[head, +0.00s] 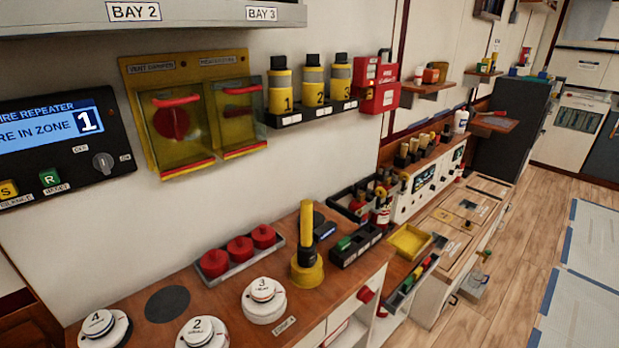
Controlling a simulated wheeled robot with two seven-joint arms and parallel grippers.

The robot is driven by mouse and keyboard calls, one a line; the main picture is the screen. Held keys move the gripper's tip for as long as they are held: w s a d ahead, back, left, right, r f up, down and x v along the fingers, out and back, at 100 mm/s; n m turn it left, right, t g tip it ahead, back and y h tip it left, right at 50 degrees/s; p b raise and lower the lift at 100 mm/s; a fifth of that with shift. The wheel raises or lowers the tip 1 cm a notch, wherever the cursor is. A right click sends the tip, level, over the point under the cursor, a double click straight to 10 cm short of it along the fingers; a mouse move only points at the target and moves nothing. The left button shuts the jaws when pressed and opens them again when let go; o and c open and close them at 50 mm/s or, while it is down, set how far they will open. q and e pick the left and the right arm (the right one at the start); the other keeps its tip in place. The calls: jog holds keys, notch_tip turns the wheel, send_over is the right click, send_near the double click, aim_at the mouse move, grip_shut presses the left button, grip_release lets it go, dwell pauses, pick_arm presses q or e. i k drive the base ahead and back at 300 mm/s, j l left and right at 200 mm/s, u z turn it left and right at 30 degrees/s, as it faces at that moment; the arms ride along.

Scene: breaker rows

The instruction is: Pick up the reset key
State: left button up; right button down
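I cannot pick out the reset key for certain in the head view. A small green piece (343,243) sits in a black slotted holder (362,246) on the wooden counter, and a dark piece with a blue top (325,230) lies beside it; both are too small to identify. The fire repeater panel (65,172) at left has a green button marked R (49,179) and a rotary switch (103,162). Neither of my grippers shows in this view.
The counter (215,290) holds a yellow torch-like object (306,250), red domes in a tray (240,247) and numbered white detectors (264,300). Yellow canisters (313,82) and a red box (376,84) hang on the wall. The wooden floor (515,235) at right has free room.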

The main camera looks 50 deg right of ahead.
aim_at(343, 244)
jog(key=z, duration=0.45)
jog(key=l+z, duration=0.1)
jog(key=z, duration=0.75)
jog(key=i+z, duration=0.1)
jog(key=z, duration=0.35)
jog(key=i+l+u, duration=0.1)
jog(key=l, duration=0.2)
jog(key=i+l+u, duration=0.1)
jog(key=l, duration=0.25)
jog(key=i+l+u, duration=0.1)
jog(key=i+l, duration=0.15)
